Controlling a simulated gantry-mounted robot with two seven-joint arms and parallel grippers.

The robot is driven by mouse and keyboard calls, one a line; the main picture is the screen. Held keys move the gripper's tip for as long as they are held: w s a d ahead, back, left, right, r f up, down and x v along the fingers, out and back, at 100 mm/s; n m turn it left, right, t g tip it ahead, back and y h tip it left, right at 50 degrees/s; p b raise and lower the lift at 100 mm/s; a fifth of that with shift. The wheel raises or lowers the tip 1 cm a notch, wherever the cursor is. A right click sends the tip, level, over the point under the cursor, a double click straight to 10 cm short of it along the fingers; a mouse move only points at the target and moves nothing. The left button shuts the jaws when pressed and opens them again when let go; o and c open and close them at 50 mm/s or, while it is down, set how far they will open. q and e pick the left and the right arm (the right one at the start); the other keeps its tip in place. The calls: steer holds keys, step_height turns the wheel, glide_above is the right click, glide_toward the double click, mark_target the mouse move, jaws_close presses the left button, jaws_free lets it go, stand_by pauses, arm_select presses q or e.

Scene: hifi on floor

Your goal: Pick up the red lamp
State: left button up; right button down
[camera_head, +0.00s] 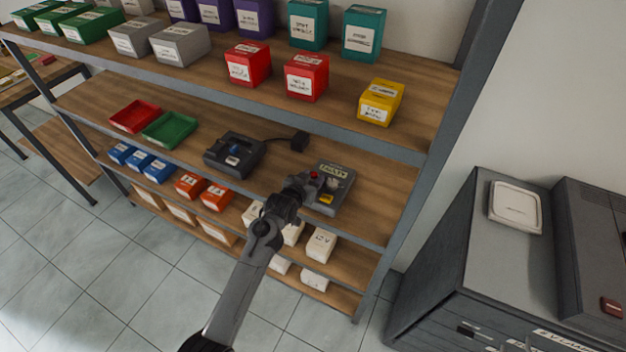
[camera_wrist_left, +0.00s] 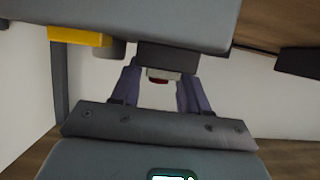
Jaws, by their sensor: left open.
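The red lamp (camera_head: 314,175) shows as a small red spot at the left side of a grey device (camera_head: 344,190) on the middle shelf. In the left wrist view a red piece with a pale rim (camera_wrist_left: 158,80), apparently the lamp, shows between the fingers, partly hidden under a dark block. My left gripper (camera_head: 302,182) is at the device's left edge, right by the lamp. In the wrist view its two fingers (camera_wrist_left: 160,92) stand apart, one on each side of the red piece. Whether they touch it is hard to tell. My right gripper is not in view.
A yellow part (camera_head: 326,199) sits on the device's front and also shows in the wrist view (camera_wrist_left: 80,36). A dark charger-like unit (camera_head: 234,155) stands to the left. The upper shelf (camera_head: 200,75) with boxes overhangs behind. A grey cabinet (camera_head: 450,240) stands at the right.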

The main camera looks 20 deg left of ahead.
arm_select(q)
steer(key=shift+w, duration=0.1)
steer(key=c, duration=0.8)
steer(key=shift+r, duration=0.1)
